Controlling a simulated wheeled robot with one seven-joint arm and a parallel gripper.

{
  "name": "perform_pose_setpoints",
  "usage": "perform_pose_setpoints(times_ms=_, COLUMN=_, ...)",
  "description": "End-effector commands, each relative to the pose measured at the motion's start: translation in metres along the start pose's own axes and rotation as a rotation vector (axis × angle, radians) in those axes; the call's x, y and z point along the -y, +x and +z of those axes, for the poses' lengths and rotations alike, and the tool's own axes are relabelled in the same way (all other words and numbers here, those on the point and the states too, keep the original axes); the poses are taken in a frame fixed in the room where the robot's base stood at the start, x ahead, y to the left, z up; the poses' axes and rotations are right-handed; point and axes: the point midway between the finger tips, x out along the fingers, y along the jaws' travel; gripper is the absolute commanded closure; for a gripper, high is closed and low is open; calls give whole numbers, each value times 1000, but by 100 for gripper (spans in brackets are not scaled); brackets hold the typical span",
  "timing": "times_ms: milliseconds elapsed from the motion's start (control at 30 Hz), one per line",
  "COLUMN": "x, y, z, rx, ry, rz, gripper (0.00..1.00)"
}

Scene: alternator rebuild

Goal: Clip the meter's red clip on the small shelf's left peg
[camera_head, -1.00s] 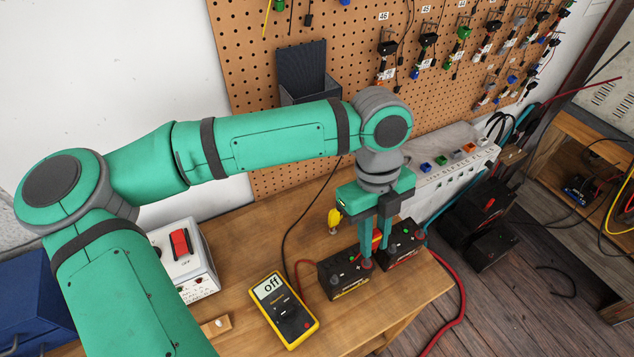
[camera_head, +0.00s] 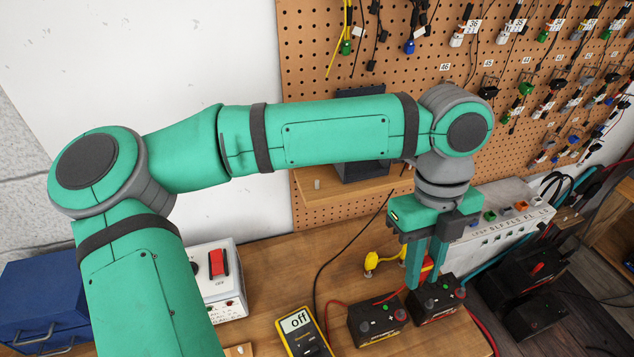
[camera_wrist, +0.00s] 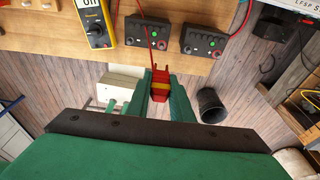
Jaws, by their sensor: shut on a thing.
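My gripper (camera_head: 427,272) is shut on the meter's red clip (camera_wrist: 160,86), which sits between the two fingers in the wrist view. In the head view the clip (camera_head: 428,263) is mostly hidden behind the fingers. A red lead runs up from it in the wrist view. The yellow meter (camera_head: 306,336) lies on the bench and reads "off"; it also shows in the wrist view (camera_wrist: 96,24). The small shelf (camera_head: 340,187) is on the pegboard, behind my arm. Its left peg (camera_head: 317,184) is a short pale stub, bare. My arm hides the shelf's right part.
Two black batteries (camera_head: 377,322) (camera_head: 437,299) stand on the bench below my gripper. A white box with a red switch (camera_head: 217,268) stands left. A dark bin (camera_head: 360,165) is by the shelf, partly hidden by my arm.

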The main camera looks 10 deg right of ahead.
Motion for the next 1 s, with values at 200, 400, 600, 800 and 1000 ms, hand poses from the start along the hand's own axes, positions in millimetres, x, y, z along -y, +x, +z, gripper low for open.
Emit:
perform_pose_setpoints(times_ms=200, x=1, y=-47, z=-9, rx=4, ry=0, rz=0, gripper=91)
perform_pose_setpoints(times_ms=400, x=1, y=-89, z=-19, rx=3, ry=2, rz=0, gripper=91)
perform_pose_setpoints(times_ms=600, x=-2, y=-116, z=-15, rx=-2, ry=51, rz=10, gripper=91)
perform_pose_setpoints(times_ms=800, x=-13, y=-121, z=10, rx=-2, ry=202, rz=40, gripper=91)
perform_pose_setpoints(times_ms=1000, x=-24, y=-126, z=36, rx=-2, ry=349, rz=70, gripper=91)
